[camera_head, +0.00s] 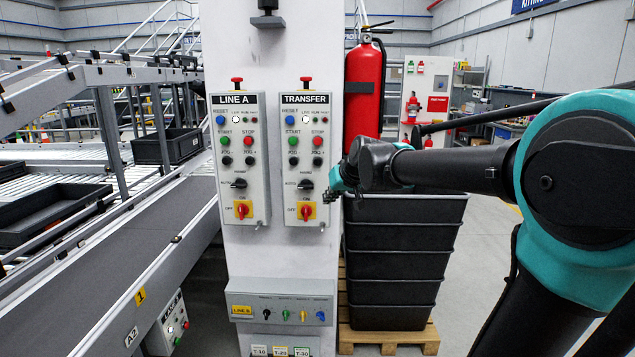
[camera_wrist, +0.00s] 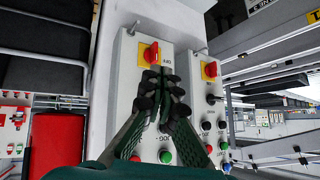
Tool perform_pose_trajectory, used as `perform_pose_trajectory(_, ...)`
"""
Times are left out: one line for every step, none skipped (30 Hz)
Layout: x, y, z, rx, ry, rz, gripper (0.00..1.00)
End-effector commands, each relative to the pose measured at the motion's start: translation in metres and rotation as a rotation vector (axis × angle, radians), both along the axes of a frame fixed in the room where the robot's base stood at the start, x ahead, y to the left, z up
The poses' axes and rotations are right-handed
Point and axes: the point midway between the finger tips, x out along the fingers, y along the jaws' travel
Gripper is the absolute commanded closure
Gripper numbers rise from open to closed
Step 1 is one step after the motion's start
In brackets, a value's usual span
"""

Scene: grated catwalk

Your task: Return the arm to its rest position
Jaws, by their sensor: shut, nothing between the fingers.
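My arm reaches in from the right in the head view, its forearm roughly level. My gripper (camera_head: 333,192) is at the right edge of the TRANSFER panel (camera_head: 306,110), near the panel's lower half. Whether it touches the panel cannot be told. In the wrist view, which shows the scene upside down, my gripper (camera_wrist: 162,82) has its fingers closed together with nothing between them. They overlap the TRANSFER panel (camera_wrist: 127,90) just below its red rotary switch (camera_wrist: 151,53) in that picture.
The LINE A panel (camera_head: 240,150) is on the same white column (camera_head: 272,245), left of TRANSFER. A red fire extinguisher (camera_head: 364,90) and stacked black bins (camera_head: 395,260) on a wooden pallet (camera_head: 400,336) stand behind my forearm. A conveyor (camera_head: 130,262) fills the left. Open floor shows at right.

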Motion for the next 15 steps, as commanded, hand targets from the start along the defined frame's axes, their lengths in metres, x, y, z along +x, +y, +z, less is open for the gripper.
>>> perform_pose_trajectory(-0.019,-0.018,-0.028,-0.02,0.03,-0.023,1.0)
perform_pose_trajectory(-0.029,-0.027,-0.043,-0.031,0.05,-0.036,1.0)
perform_pose_trajectory(-0.045,-0.04,-0.063,-0.047,0.075,-0.053,1.0)
perform_pose_trajectory(-0.056,-0.049,-0.078,-0.058,0.094,-0.067,1.0)
perform_pose_trajectory(-0.068,-0.058,-0.092,-0.069,0.113,-0.08,1.0)
perform_pose_trajectory(-0.085,-0.07,-0.111,-0.085,0.139,-0.099,1.0)
perform_pose_trajectory(-0.098,-0.078,-0.125,-0.095,0.157,-0.114,1.0)
perform_pose_trajectory(-0.111,-0.086,-0.139,-0.106,0.176,-0.129,1.0)
perform_pose_trajectory(-0.129,-0.098,-0.157,-0.121,0.202,-0.148,1.0)
perform_pose_trajectory(-0.143,-0.105,-0.17,-0.131,0.219,-0.164,1.0)
perform_pose_trajectory(-0.157,-0.113,-0.182,-0.142,0.238,-0.179,1.0)
perform_pose_trajectory(-0.175,-0.122,-0.198,-0.155,0.262,-0.199,1.0)
perform_pose_trajectory(-0.188,-0.128,-0.209,-0.163,0.277,-0.215,1.0)
perform_pose_trajectory(-0.2,-0.134,-0.218,-0.171,0.294,-0.227,1.0)
perform_pose_trajectory(-0.216,-0.141,-0.23,-0.183,0.312,-0.244,1.0)
